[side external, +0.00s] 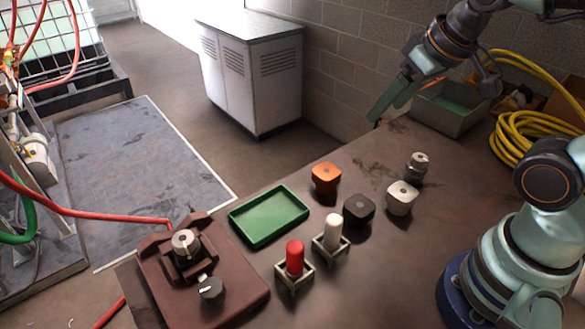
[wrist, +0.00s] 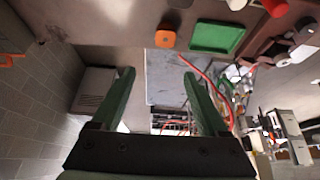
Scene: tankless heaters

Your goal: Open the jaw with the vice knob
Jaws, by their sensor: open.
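The brown-red vice (side external: 158,270) sits at the table's near left corner in the side view. A silver round piece (side external: 185,243) stands between its jaws; whether they touch it is hard to tell. The dark grey vice knob (side external: 211,290) with a pale pointer mark is on the vice's front right. My gripper (side external: 384,105) is high at the table's back, far from the vice, with nothing in it. In the wrist view, its green fingers (wrist: 157,74) are spread wide apart.
A green tray (side external: 268,217) lies right of the vice. A red cylinder (side external: 295,258) and a white cylinder (side external: 333,231) stand in small holders. Orange (side external: 326,178), black (side external: 359,209) and white (side external: 402,197) blocks and a metal piece (side external: 417,167) stand farther right.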

